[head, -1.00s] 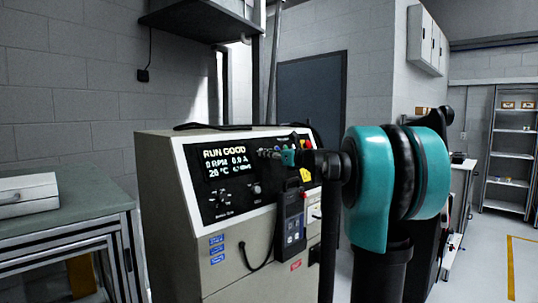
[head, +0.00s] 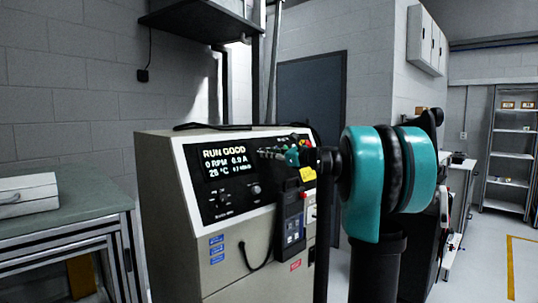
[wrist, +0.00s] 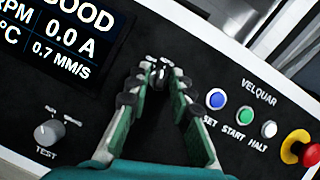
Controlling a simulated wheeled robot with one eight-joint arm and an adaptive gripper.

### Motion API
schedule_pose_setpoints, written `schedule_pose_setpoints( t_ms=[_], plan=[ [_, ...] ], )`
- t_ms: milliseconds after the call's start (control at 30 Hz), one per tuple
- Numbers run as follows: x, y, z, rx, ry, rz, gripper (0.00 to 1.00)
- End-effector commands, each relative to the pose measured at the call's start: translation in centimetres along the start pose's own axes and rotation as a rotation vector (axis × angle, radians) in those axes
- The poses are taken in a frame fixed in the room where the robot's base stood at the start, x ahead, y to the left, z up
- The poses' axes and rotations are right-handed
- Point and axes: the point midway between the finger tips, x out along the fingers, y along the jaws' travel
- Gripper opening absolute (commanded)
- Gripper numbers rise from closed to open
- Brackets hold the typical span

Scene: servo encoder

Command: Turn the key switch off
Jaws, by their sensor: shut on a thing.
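The key switch (wrist: 158,74) is a small dark key on the black control panel, between my fingertips in the wrist view. My gripper (wrist: 156,80) has its green fingers closed on the key at the panel. Its fingertips hide part of the key and its markings. In the head view my gripper (head: 283,154) meets the panel right of the display. The display (head: 227,160) reads RUN GOOD, with 0 RPM and 0.0 A.
Right of the key in the wrist view are blue (wrist: 215,98), green (wrist: 243,115) and white (wrist: 268,129) buttons and a red emergency stop (wrist: 311,154). A TEST knob (wrist: 47,132) lies lower left. A black handheld unit (head: 292,221) hangs below the panel.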

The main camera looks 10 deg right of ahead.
Motion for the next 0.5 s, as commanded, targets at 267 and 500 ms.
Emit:
schedule_pose_setpoints(
  t_ms=[267,500],
  plan=[
    [0.07,-0.20,0.04,-0.209,0.000,0.099,0.00],
    [0.07,-0.26,0.06,-0.351,0.001,0.166,0.00]
  ],
)
